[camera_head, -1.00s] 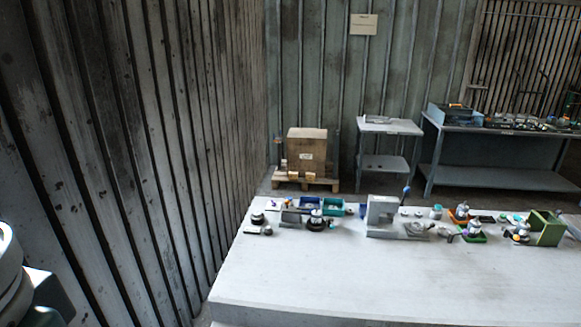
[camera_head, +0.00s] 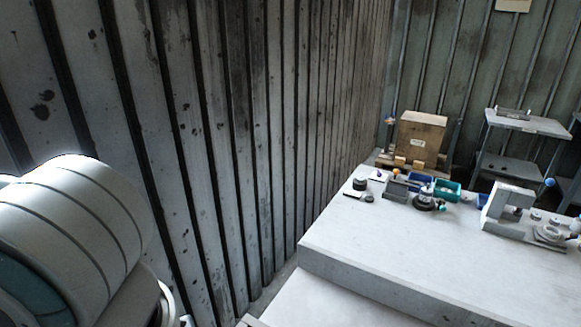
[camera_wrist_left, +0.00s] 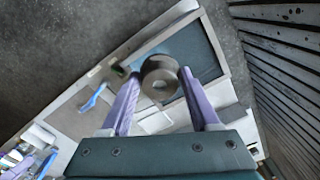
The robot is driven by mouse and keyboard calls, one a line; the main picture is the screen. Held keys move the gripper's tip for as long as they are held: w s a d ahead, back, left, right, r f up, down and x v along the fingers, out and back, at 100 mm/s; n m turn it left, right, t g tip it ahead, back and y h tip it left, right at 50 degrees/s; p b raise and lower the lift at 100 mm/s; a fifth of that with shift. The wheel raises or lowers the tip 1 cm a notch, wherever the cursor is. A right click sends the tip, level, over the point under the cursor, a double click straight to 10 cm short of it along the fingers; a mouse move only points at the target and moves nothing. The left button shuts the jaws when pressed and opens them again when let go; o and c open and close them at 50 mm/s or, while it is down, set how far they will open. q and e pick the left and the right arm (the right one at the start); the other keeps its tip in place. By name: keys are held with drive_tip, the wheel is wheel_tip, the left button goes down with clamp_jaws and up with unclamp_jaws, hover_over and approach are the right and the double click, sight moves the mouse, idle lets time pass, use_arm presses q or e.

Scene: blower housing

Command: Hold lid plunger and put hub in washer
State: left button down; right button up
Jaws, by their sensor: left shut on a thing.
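In the left wrist view my left gripper (camera_wrist_left: 160,78) has its two purple fingers on either side of a thick grey-brown ring-shaped part (camera_wrist_left: 163,67), shut on it. The ring has a round hole through it. I cannot tell whether it is the hub or the washer. In the head view only my left arm shows at the lower left; its gripper is out of that view. My right gripper is in neither view. On the table, a light grey fixture (camera_head: 507,202) with a blue-knobbed lever (camera_head: 549,182) stands at the right. I cannot make out the lid plunger.
The pale table (camera_head: 400,240) has a wide clear front area. Toward its back stand a dark round part (camera_head: 360,184), a grey block (camera_head: 396,190), a dark-based part (camera_head: 425,200) and a teal bin (camera_head: 447,190). A ribbed wall (camera_head: 230,130) stands close on the left.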

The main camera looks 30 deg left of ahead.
use_arm(q)
drive_tip(key=s+f+m+b, duration=0.3)
drive_tip(key=f+b, duration=0.3)
drive_tip(key=f, duration=0.4)
drive_tip(key=s+f+m+b, duration=0.4)
drive_tip(key=f+m+b, duration=0.1)
drive_tip(key=f, duration=0.6)
drive_tip(key=shift+d+b, duration=0.2)
drive_tip(key=shift+b, duration=0.35)
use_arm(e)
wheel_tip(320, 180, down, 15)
use_arm(q)
drive_tip(key=shift+r, duration=0.1)
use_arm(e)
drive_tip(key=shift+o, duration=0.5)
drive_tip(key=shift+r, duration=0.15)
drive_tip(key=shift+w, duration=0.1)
